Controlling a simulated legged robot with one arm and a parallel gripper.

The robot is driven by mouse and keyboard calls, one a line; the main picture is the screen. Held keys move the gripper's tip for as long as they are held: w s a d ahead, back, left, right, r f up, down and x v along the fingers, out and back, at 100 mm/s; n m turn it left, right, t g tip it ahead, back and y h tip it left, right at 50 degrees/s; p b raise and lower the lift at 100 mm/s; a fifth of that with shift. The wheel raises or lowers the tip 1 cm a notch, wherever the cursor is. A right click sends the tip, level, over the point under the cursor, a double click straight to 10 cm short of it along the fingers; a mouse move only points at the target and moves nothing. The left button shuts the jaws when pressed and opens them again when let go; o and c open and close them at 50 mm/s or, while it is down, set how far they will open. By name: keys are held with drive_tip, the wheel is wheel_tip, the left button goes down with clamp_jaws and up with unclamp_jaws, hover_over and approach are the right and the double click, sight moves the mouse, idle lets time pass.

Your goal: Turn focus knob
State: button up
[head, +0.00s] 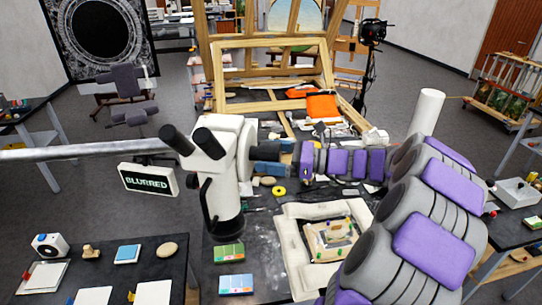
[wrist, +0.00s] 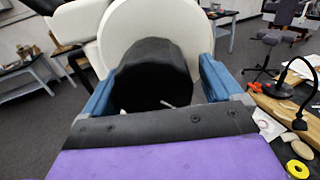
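The white microscope (head: 228,170) with black eyepieces stands on the dark bench in the head view. Its black focus knob (head: 265,152) sticks out from the right side of its body. The knob also shows large in the wrist view (wrist: 155,72), in front of a round white part of the body. My gripper (head: 271,154) reaches the knob from the right. In the wrist view its two blue fingers (wrist: 158,88) are wide apart, one on each side of the knob. A narrow gap seems to show at the right finger. A sign (head: 148,180) beside the microscope reads BLURRED.
A framed piece in a pale padded support (head: 290,245) lies on the bench below my arm. A green box (head: 229,253), a blue box (head: 236,284) and a yellow ring (head: 279,190) lie near the microscope. A white roll (head: 427,112) stands at the back right.

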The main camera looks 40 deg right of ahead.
drive_tip(key=shift+c, duration=0.7)
drive_tip(key=shift+s+a+r, duration=0.1)
drive_tip(key=shift+a, duration=0.1)
drive_tip(key=c, duration=0.7)
drive_tip(key=shift+c, duration=0.2)
drive_tip(key=p, duration=0.2)
drive_tip(key=shift+r+m+p, duration=0.15)
drive_tip(key=shift+m+p, duration=0.15)
drive_tip(key=shift+p, duration=0.05)
drive_tip(key=m+p, duration=0.1)
drive_tip(key=p, duration=0.3)
drive_tip(key=shift+a+r, duration=0.1)
drive_tip(key=shift+r, duration=0.05)
drive_tip(key=m+p, duration=0.3)
drive_tip(key=p, duration=0.5)
drive_tip(key=shift+f+m+p, duration=0.2)
drive_tip(key=shift+m+p, duration=0.1)
drive_tip(key=shift+p, duration=0.15)
drive_tip(key=shift+f+m+p, duration=0.2)
drive_tip(key=shift+m+p, duration=0.2)
drive_tip(key=shift+p, duration=0.3)
